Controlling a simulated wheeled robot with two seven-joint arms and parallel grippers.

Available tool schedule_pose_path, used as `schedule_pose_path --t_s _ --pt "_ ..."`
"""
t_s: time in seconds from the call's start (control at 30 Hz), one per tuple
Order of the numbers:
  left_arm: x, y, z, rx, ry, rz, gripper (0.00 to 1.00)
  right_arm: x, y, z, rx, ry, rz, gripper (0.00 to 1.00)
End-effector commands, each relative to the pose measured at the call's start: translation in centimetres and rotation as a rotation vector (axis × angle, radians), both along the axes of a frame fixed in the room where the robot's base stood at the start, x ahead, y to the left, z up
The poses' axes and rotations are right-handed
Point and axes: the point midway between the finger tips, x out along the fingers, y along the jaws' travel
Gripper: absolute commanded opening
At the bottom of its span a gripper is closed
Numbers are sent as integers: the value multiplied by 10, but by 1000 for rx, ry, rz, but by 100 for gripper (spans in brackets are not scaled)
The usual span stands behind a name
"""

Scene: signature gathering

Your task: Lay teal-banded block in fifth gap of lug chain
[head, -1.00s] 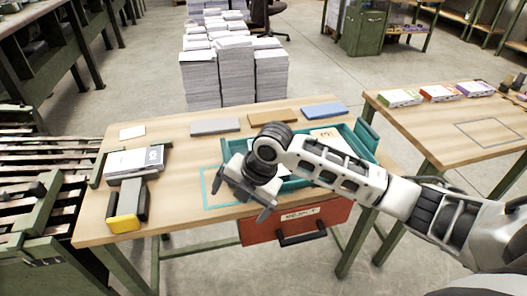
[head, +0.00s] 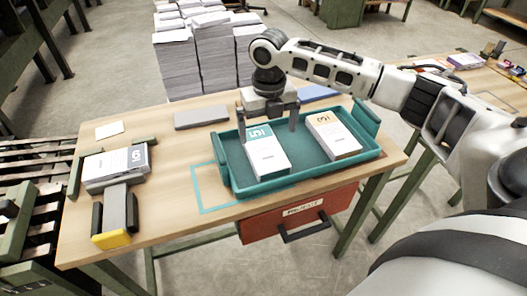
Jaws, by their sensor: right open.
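The teal-banded block (head: 267,162) is a white block of paper with a teal-marked far end. It lies in the left part of the teal tray (head: 300,178). My right gripper (head: 268,119) is open, fingers pointing down, over the far end of this block, one finger toward each side. I cannot tell whether the fingers touch it. The lug chain (head: 30,167) runs along the left edge, with slats and gaps; only part of it shows, and I cannot tell which gap is the fifth. My left gripper is not in view.
An orange-banded block (head: 333,138) lies in the tray's right part. A grey-banded block (head: 115,168) lies at the table's left, behind a yellow-ended pusher (head: 115,220). A grey slab (head: 201,117) lies at the back. A red drawer (head: 297,213) hangs below.

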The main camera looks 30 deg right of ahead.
Motion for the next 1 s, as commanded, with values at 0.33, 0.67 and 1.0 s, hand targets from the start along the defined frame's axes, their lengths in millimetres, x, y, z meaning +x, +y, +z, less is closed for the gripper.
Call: schedule_pose_path --t_s 0.33,0.67,1.0 --pt "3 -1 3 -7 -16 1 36 5 3 -33 0 2 -2 100" --pt "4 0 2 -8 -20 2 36 9 4 -66 0 -2 0 100" --pt "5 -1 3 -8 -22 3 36 9 4 -65 0 -2 0 56"
